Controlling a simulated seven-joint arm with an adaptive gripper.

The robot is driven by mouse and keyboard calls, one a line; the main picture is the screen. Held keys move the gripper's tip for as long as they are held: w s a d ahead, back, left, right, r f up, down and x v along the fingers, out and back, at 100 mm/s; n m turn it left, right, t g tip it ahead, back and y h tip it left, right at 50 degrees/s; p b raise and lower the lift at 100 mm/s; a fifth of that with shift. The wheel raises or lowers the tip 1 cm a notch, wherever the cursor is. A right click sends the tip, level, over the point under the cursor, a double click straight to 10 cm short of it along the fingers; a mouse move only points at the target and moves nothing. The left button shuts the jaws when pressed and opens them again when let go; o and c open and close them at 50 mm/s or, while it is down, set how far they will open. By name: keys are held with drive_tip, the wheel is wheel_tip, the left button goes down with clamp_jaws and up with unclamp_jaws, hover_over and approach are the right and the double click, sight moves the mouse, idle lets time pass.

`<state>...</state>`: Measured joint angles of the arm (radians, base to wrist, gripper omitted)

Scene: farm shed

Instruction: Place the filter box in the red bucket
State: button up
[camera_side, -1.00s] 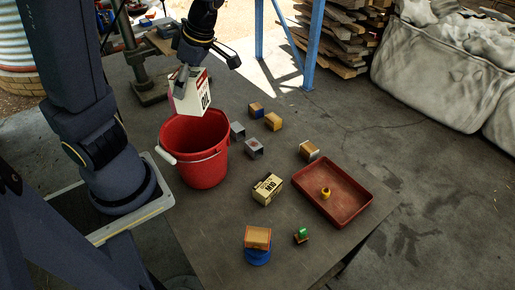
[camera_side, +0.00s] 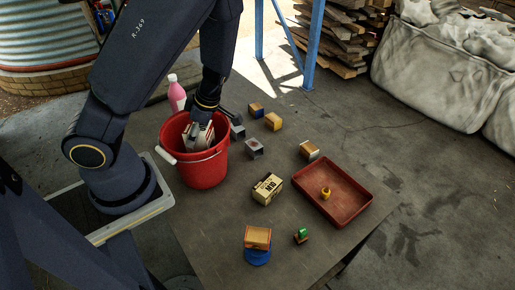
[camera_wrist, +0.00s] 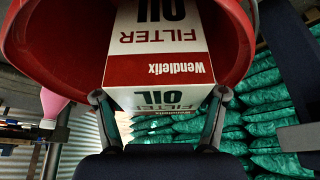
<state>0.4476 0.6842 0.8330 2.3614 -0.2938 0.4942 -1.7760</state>
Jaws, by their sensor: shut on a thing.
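The filter box, white and dark red with "OIL FILTER" lettering, shows large in the wrist view (camera_wrist: 160,45) and partly in the side view (camera_side: 204,136). My gripper (camera_wrist: 160,108) is shut on its near end, one finger on each side. In the side view my gripper (camera_side: 197,130) reaches down into the mouth of the red bucket (camera_side: 205,171), with the box inside the rim. The bucket's red inner wall (camera_wrist: 235,40) surrounds the box in the wrist view. The box's lower end is hidden, so I cannot tell whether it touches the bottom.
A pink bottle (camera_side: 176,93) stands behind the bucket. Small grey blocks (camera_side: 254,147) lie close to its right. A cream box (camera_side: 267,189), a red tray (camera_side: 333,192) and several small blocks lie farther right. The table's front left is clear.

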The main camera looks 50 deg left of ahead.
sight(200, 150)
drive_tip(key=shift+f, duration=3.2)
drive_tip(key=shift+f, duration=0.2)
drive_tip(key=shift+f, duration=0.35)
drive_tip(key=o, duration=1.4)
